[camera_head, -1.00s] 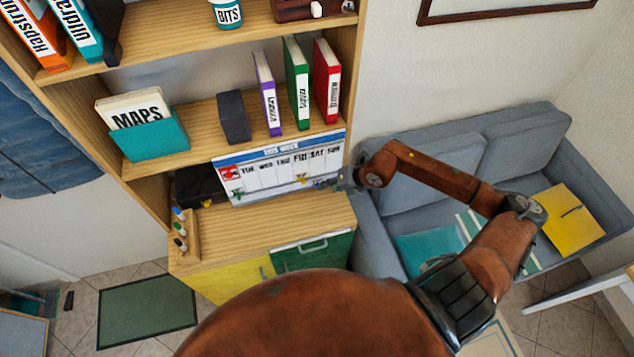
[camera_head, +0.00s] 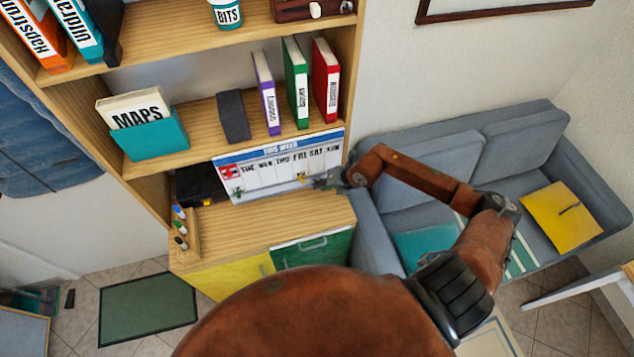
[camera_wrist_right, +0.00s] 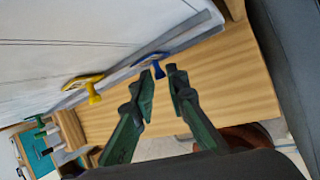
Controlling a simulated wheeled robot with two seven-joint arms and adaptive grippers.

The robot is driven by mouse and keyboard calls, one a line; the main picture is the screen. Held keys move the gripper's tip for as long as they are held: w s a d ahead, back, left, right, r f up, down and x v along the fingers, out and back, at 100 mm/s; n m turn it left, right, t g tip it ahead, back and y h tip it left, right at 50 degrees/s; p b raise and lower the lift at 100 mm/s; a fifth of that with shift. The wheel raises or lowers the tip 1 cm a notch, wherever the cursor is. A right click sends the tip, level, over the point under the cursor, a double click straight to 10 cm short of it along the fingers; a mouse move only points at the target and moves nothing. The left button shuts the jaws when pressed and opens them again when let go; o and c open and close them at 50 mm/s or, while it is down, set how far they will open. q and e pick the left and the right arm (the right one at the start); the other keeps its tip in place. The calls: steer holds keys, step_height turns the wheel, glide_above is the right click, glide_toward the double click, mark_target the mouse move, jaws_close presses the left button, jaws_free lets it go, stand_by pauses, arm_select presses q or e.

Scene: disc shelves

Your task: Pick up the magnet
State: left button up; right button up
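The weekly whiteboard (camera_head: 270,178) leans on the cabinet top and carries small magnets. A blue magnet (camera_wrist_right: 152,62) is at the board's lower edge in the right wrist view; in the head view my gripper covers it. A yellow magnet (camera_head: 301,177) is left of it and also shows in the wrist view (camera_wrist_right: 84,86). A green magnet (camera_head: 238,193) is farther left. My right gripper (camera_head: 322,182) is at the board's lower right. Its fingers (camera_wrist_right: 162,74) are apart and empty, with the blue magnet just beyond the tips; contact is unclear. My left gripper is out of view.
The wooden cabinet top (camera_head: 265,222) in front of the board is mostly clear. A marker holder (camera_head: 193,233) stands at its left, and a black case (camera_head: 197,186) sits beside the board. The shelf above holds binders (camera_head: 295,82). A grey sofa (camera_head: 400,205) is right.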

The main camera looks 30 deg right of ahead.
jaws_close()
steer(key=shift+s+r, duration=0.1)
step_height(320, 180, up, 6)
steer(key=b, duration=0.1)
steer(key=s+a+b, duration=0.1)
steer(key=s+a, duration=0.1)
steer(key=s, duration=0.7)
steer(key=s+a+b, duration=0.2)
steer(key=s+a, duration=0.1)
steer(key=s, duration=0.7)
steer(key=w+d+p, duration=0.2)
steer(key=w+p, duration=0.2)
steer(key=w, duration=0.5)
steer(key=w+d+n+p, duration=0.1)
steer(key=w+p, duration=0.3)
steer(key=w, duration=0.5)
steer(key=shift+d+r, duration=0.4)
steer(key=shift+d, duration=0.45)
